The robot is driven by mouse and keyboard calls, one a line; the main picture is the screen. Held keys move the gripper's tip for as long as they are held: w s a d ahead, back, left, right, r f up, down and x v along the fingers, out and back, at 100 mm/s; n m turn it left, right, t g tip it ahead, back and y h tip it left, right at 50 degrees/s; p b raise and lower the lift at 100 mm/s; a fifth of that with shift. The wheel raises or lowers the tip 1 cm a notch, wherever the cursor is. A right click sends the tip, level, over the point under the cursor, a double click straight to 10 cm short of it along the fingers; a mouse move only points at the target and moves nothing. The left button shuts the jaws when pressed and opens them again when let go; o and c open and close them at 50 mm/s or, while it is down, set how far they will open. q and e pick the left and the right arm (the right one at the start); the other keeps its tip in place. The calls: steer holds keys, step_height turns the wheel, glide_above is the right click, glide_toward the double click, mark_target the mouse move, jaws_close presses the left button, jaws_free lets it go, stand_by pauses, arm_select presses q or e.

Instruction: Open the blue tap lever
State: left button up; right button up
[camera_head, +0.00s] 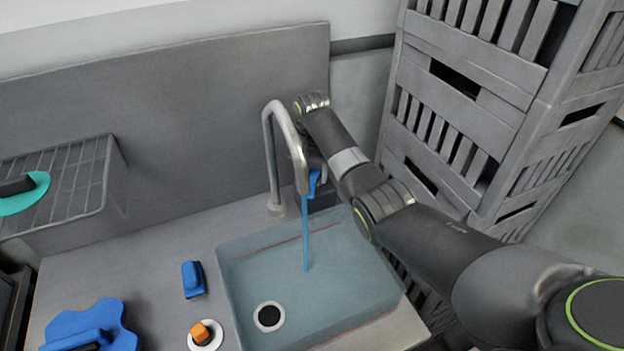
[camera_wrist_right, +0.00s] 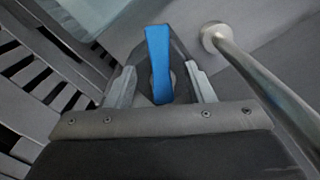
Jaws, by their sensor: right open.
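The grey tap (camera_head: 270,150) arches over the basin, and its pipe also shows at the right of the right wrist view (camera_wrist_right: 255,75). The blue tap lever (camera_head: 314,182) shows beside the spout in the head view. In the right wrist view the lever (camera_wrist_right: 158,60) stands between the two fingers of my right gripper (camera_wrist_right: 161,82), with gaps visible on both sides. My right gripper is open around it. In the head view, the tap and my own arm mostly hide this gripper. My left gripper is not in view.
A thin blue stream (camera_head: 305,235) runs from the spout into the basin (camera_head: 350,265). Stacked grey crates (camera_head: 470,90) stand close on the right. A wire rack (camera_head: 75,165), a blue block (camera_head: 193,279) and an orange knob (camera_head: 200,333) lie to the left.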

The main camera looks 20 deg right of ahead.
step_height(320, 180, up, 6)
steer(key=r+b, duration=0.1)
steer(key=b, duration=0.1)
step_height(320, 180, up, 8)
steer(key=p, duration=0.7)
glide_above(312, 184)
steer(key=shift+s, duration=0.1)
steer(key=shift+f, duration=0.1)
